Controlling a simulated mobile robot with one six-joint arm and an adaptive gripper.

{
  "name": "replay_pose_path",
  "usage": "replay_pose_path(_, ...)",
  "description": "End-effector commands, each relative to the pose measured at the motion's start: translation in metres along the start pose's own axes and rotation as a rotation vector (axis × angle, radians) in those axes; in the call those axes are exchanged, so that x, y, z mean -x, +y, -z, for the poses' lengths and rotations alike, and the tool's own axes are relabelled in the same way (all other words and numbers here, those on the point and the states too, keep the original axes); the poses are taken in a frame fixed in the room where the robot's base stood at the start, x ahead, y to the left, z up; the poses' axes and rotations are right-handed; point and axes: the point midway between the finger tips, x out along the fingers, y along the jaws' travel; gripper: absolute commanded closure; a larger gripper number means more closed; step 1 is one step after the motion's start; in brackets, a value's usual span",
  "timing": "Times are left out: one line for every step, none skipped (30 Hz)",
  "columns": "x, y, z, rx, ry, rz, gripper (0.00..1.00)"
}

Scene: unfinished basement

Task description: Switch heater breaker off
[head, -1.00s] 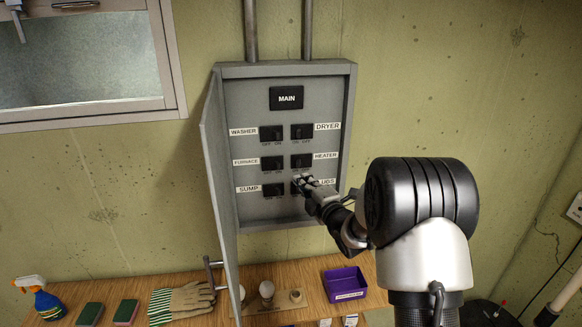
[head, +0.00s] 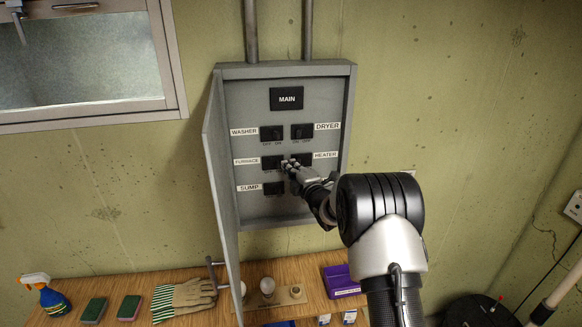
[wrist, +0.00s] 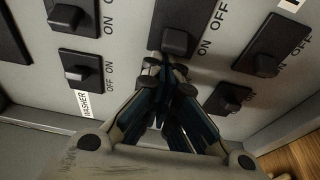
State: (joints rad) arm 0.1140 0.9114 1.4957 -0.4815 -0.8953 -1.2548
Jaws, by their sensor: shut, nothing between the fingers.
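The open grey breaker panel (head: 240,90) hangs on the wall. The heater breaker (head: 306,160) is a black rocker in the right column, middle row, left of the HEATER label (head: 325,155). In the wrist view the heater breaker (wrist: 178,41) has its raised toggle at the ON end. My gripper (head: 290,163) is shut and empty, its tips at the left, ON side of this toggle. It also shows in the wrist view (wrist: 166,67), very close to the toggle; I cannot tell whether they touch. My gripper partly hides the furnace breaker and the breaker below the heater one.
Other breakers sit close by: dryer (head: 302,131), washer (head: 270,133), furnace (head: 268,163) and sump (head: 273,188). The panel door (head: 222,180) stands open on the left. Below, the wooden bench (head: 225,302) carries gloves, sponges, a spray bottle and a purple bin (head: 342,281).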

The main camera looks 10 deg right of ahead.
Motion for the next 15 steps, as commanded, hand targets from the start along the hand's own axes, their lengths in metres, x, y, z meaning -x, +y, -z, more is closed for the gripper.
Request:
replay_pose_path(0.0001, 0.0001, -0.0002, 0.000, 0.000, 0.000, 1.00)
replay_pose_path(0.0002, 0.0001, -0.0004, 0.000, 0.001, 0.000, 1.00)
replay_pose_path(0.0004, 0.0001, -0.0007, 0.000, 0.004, -0.001, 1.00)
replay_pose_path(0.0006, 0.0000, -0.0010, 0.001, 0.006, -0.001, 1.00)
replay_pose_path(0.0009, -0.0002, -0.0014, 0.002, 0.011, -0.001, 1.00)
replay_pose_path(0.0015, -0.0003, -0.0023, 0.002, 0.018, -0.001, 1.00)
replay_pose_path(0.0020, -0.0005, -0.0030, 0.002, 0.025, -0.002, 1.00)
replay_pose_path(0.0025, -0.0006, -0.0036, 0.002, 0.033, -0.002, 1.00)
replay_pose_path(0.0029, -0.0005, -0.0037, 0.003, 0.043, -0.002, 1.00)
replay_pose_path(0.0031, -0.0004, -0.0036, 0.001, 0.049, -0.002, 1.00)
replay_pose_path(0.0032, -0.0001, -0.0033, 0.001, 0.053, -0.002, 1.00)
replay_pose_path(0.0035, 0.0000, -0.0033, 0.002, 0.058, -0.002, 1.00)
replay_pose_path(0.0037, 0.0001, -0.0036, 0.002, 0.062, -0.002, 1.00)
replay_pose_path(0.0039, 0.0002, -0.0040, 0.001, 0.066, -0.002, 1.00)
replay_pose_path(0.0043, 0.0001, -0.0043, 0.001, 0.072, -0.002, 1.00)
